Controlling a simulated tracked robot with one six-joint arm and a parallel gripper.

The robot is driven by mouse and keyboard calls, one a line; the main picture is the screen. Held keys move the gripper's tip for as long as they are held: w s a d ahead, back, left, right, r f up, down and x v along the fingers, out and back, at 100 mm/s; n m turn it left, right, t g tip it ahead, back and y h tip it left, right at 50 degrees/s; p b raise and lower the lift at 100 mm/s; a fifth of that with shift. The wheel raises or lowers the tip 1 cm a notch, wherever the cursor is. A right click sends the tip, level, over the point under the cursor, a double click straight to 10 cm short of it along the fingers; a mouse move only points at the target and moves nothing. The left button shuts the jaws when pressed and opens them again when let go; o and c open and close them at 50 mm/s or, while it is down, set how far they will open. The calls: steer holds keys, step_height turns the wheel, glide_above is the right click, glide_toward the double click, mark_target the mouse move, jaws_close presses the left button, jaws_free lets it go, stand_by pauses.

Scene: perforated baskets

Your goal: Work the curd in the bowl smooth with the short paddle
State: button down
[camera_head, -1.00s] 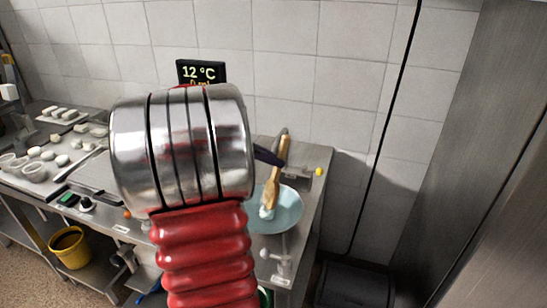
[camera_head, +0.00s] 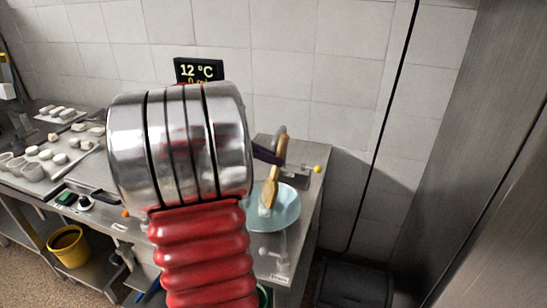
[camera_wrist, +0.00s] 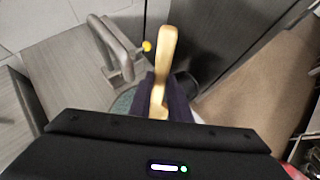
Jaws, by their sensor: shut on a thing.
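The wooden paddle (camera_head: 270,187) stands tilted in the pale blue bowl (camera_head: 288,212) on the steel bench. A white lump of curd (camera_head: 264,211) shows at the paddle's lower end. My gripper (camera_head: 268,155) is shut on the paddle's upper part; my arm hides much of it in the head view. In the wrist view the paddle's handle (camera_wrist: 165,50) rises between the dark fingers, and my gripper's housing hides most of the bowl.
A steel tap (camera_wrist: 112,45) stands close beside the bowl, with a yellow knob (camera_head: 317,169) nearby. Trays of white cheeses (camera_head: 45,160) lie on the left. A yellow bucket (camera_head: 70,248) stands below.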

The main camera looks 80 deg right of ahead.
steer(key=shift+w+d+r, duration=0.1)
steer(key=shift+w+d, duration=0.3)
steer(key=shift+d, duration=0.1)
steer(key=shift+s+a, duration=0.1)
steer(key=shift+s+a, duration=0.55)
steer(key=shift+a, duration=0.1)
stand_by(0.4)
steer(key=shift+w+d, duration=0.1)
steer(key=shift+w+d, duration=0.55)
steer(key=shift+d, duration=0.05)
stand_by(0.6)
